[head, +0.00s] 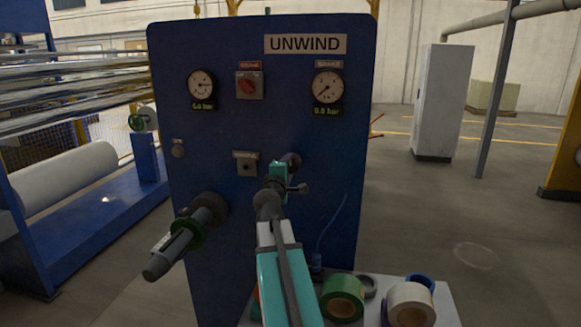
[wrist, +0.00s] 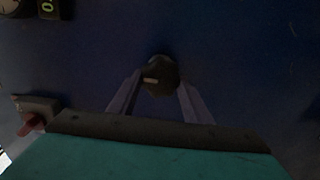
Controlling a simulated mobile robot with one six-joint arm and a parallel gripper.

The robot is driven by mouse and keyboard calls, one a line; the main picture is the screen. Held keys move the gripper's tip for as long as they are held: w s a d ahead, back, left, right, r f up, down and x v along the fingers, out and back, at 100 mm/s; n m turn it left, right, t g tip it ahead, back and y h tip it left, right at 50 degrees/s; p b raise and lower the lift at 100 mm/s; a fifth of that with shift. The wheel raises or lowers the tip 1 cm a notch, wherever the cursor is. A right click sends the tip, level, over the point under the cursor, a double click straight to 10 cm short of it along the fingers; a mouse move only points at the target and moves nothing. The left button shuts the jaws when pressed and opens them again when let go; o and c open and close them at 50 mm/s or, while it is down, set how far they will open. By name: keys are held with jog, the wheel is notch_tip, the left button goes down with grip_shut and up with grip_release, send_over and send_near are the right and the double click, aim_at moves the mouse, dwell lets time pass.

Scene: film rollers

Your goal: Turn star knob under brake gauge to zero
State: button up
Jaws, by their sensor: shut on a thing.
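The blue unwind panel (head: 225,125) stands in front of me. The brake gauge (head: 327,87) is at its upper right; the needle points to the lower left and the display below (head: 328,112) appears to read 0.0 bar. The dark star knob (head: 291,160) is lower on the panel, partly hidden by my gripper (head: 286,174). In the wrist view the knob (wrist: 160,75), with a pale mark on its face, sits between the two fingers of my gripper (wrist: 160,88), which is shut on it.
A second gauge (head: 202,84) and a red switch (head: 249,85) are at the panel's upper left. A dark shaft with a green collar (head: 187,235) juts out at lower left. Tape rolls (head: 343,298) lie on a pale surface at lower right. Open floor is right of the panel.

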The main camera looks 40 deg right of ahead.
jog(key=shift+a+f, duration=0.15)
jog(key=shift+f, duration=0.05)
jog(key=o, duration=1.1)
jog(key=shift+w, duration=0.1)
jog(key=shift+c, duration=0.2)
jog(key=shift+r, duration=0.1)
jog(key=b+v, duration=1.3)
jog(key=b, duration=0.3)
jog(key=shift+s+a, duration=0.3)
